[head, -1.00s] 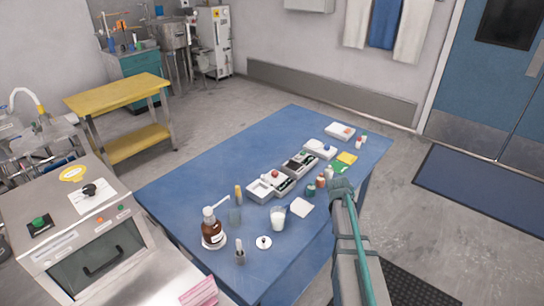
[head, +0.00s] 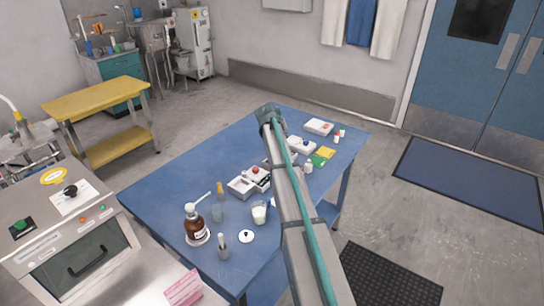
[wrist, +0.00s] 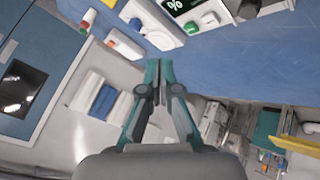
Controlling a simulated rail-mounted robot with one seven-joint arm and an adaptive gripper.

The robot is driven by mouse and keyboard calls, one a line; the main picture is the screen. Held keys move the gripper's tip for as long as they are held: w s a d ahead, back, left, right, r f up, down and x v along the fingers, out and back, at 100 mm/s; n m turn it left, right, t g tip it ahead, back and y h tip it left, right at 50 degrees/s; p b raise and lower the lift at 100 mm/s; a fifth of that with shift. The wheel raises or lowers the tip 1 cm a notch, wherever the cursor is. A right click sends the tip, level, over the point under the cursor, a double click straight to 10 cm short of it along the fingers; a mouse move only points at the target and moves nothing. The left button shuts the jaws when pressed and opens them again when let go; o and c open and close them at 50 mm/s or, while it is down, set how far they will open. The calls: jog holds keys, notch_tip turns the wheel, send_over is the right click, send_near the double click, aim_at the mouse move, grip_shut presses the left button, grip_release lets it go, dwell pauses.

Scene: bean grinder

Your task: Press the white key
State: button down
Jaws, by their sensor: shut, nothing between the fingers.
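A white device (wrist: 158,30) with a black display reading "%" shows at the top of the wrist view. Beside the display are a green button (wrist: 191,28) and a small white raised piece (wrist: 209,20), which looks like the white key. My gripper (wrist: 159,68) is shut and empty; its fingertips appear below the device's edge in that view, apart from the key. In the head view my arm crosses the table and hides the display device, and the fingers cannot be made out.
On the blue table (head: 165,190) stand a white unit with a red knob (head: 241,186), a white unit with a blue knob (head: 301,147), a brown pump bottle (head: 196,228) and a beaker of white liquid (head: 259,213). Another white box (head: 319,127) lies at the far right corner.

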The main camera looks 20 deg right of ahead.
jog(key=w, duration=0.1)
jog(key=w+n, duration=0.1)
jog(key=w, duration=0.1)
jog(key=w+a+n+t, duration=0.1)
jog(key=w, duration=0.1)
jog(key=shift+w+f, duration=0.15)
jog(key=shift+f+b, duration=1.95)
jog(key=shift+f, duration=2.45)
jog(key=shift+f+b, duration=0.35)
jog(key=shift+f, duration=0.1)
jog(key=shift+f+b, duration=0.3)
jog(key=shift+f, duration=0.15)
jog(key=shift+r, duration=0.2)
jog(key=shift+r+p, duration=0.3)
jog(key=shift+r, duration=0.4)
